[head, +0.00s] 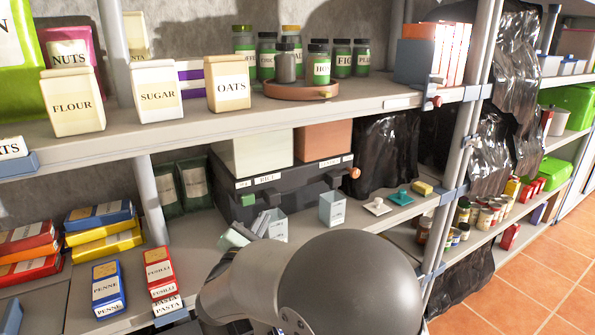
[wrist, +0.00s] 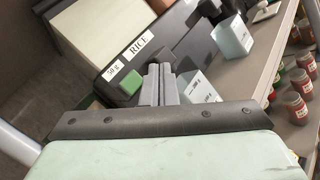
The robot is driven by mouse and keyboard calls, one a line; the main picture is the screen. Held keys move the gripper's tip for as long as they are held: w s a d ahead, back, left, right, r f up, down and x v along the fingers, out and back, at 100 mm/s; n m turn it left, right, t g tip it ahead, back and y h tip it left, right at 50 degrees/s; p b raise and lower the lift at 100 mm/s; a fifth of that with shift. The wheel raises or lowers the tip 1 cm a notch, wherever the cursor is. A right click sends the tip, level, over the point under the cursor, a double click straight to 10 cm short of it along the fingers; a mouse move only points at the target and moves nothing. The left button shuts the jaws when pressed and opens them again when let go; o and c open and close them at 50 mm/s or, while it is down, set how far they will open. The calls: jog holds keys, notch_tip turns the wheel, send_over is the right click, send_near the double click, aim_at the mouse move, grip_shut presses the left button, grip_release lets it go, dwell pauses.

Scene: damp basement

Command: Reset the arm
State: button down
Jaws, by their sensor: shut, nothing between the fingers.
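My gripper (wrist: 158,72) is shut and empty in the wrist view, its two grey fingers side by side. In the head view my gripper (head: 262,218) is partly hidden behind my own arm, over the middle shelf. It points toward a dark dispenser box (head: 315,180) with a rice label; the box also shows in the wrist view (wrist: 150,55). A green block (head: 248,199) is on the box front, just left of the fingers in the wrist view (wrist: 130,82). A pale cup (head: 277,225) stands close beside the fingers. I cannot tell whether the fingers touch anything.
The upper shelf (head: 200,123) holds flour, sugar, oats and several spice jars. Pasta boxes (head: 107,288) stand at left. A shelf post (head: 458,150) rises at right.

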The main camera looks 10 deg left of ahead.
jog(key=s+d+f+m+g+h, duration=0.2)
jog(key=s+d+m+g+h, duration=0.15)
jog(key=d, duration=0.65)
jog(key=s+d+f+m+g+h, duration=0.15)
jog(key=d+m+g, duration=0.35)
jog(key=d, duration=0.5)
jog(key=s+d+f+m+g+h, duration=0.25)
jog(key=d+m+g, duration=0.2)
jog(key=d, duration=0.55)
jog(key=s+d+f+m+g+y, duration=0.1)
jog(key=s+d+m+g, duration=0.15)
jog(key=s, duration=0.25)
jog(key=s+d+f+m+g+y, duration=0.1)
jog(key=s+d+f+m+g, duration=0.15)
jog(key=s+d, duration=0.2)
jog(key=s+a+f+m+g+y, duration=0.1)
jog(key=s+a+f+m+y, duration=0.1)
jog(key=s+a+m+y, duration=0.2)
jog(key=s+m+y, duration=0.3)
jog(key=s+m, duration=0.2)
jog(key=s, duration=0.2)
jog(key=shift+s+a+f+y, duration=0.15)
jog(key=shift+s+y, duration=0.05)
jog(key=shift+y, duration=0.15)
